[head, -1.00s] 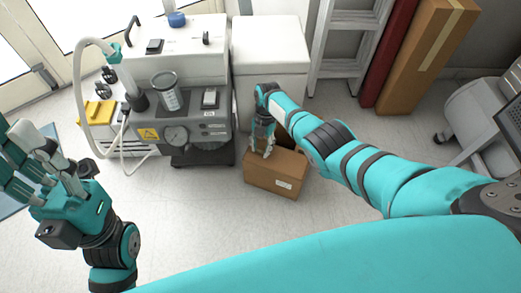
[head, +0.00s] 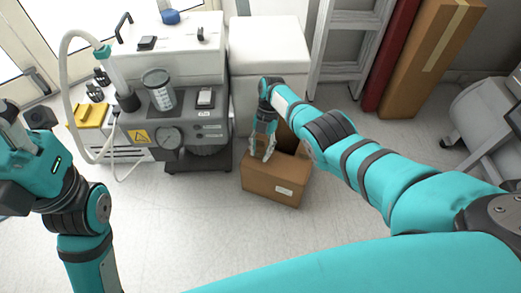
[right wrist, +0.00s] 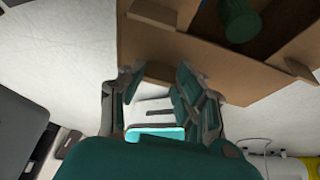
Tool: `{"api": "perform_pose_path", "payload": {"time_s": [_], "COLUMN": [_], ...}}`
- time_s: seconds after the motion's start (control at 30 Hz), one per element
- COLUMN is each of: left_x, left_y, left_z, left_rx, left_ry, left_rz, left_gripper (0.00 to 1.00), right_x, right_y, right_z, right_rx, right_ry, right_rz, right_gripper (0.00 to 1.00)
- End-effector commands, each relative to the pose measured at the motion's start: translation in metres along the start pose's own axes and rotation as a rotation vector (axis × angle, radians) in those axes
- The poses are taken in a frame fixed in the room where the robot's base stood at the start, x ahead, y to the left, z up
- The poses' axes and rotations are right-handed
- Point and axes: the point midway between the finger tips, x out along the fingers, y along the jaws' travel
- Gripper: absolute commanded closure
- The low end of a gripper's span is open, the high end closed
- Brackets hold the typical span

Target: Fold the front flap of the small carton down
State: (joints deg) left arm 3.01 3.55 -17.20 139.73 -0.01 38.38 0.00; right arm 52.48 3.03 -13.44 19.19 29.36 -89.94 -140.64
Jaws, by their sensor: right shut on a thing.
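The small brown carton (head: 273,188) stands on the floor in front of the white cabinet, with a white label on its front. In the head view my right gripper (head: 262,157) reaches down to its top left edge. In the right wrist view, the carton (right wrist: 195,58) has brown flaps standing out at its edges. My right gripper (right wrist: 160,85) is shut on a brown flap (right wrist: 160,72) between its fingers. A dark green ribbed cylinder (right wrist: 239,18) shows within the carton. My left gripper (head: 12,125) is at the left edge, its fingers mostly cut off.
A grey compressor unit (head: 190,128) with a hose and gauge stands left of the carton. A white cabinet (head: 268,50) is behind it. A ladder (head: 345,45) and a tall brown box (head: 425,60) lean at the back right. Floor in front is clear.

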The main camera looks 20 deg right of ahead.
Motion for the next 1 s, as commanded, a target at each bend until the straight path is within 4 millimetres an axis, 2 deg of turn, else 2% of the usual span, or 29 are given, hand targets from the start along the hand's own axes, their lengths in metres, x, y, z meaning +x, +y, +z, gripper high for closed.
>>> {"api": "perform_pose_path", "payload": {"time_s": [0.1,0.13,0.3,0.57,0.67,0.77,1.0], "left_x": [0.0,0.0,0.0,0.0,0.0,0.0,0.0], "left_y": [0.0,0.0,0.0,0.0,0.0,0.0,0.0], "left_z": [0.0,0.0,0.0,0.0,0.001,0.0,0.0], "left_rx": [0.0,0.0,0.0,0.0,0.0,0.0,0.0], "left_ry": [0.0,0.0,0.001,-0.002,-0.002,-0.002,-0.001], "left_rz": [0.0,0.0,0.0,-0.001,-0.001,-0.001,-0.001], "left_gripper": [0.73,0.73,0.73,0.73,0.73,0.73,0.73], "right_x": [0.003,0.003,0.002,0.0,-0.007,-0.021,-0.074], "right_y": [-0.001,-0.001,-0.001,0.0,0.0,0.001,0.001], "right_z": [-0.001,-0.001,-0.001,0.0,0.0,0.001,0.001], "right_rx": [0.001,0.001,0.0,0.0,0.001,0.0,0.001], "right_ry": [0.004,0.004,0.003,0.001,-0.001,-0.003,-0.002], "right_rz": [-0.003,-0.003,-0.002,0.0,0.001,0.003,0.002], "right_gripper": [1.0,0.63,0.42,0.42,0.42,0.42,0.42]}}
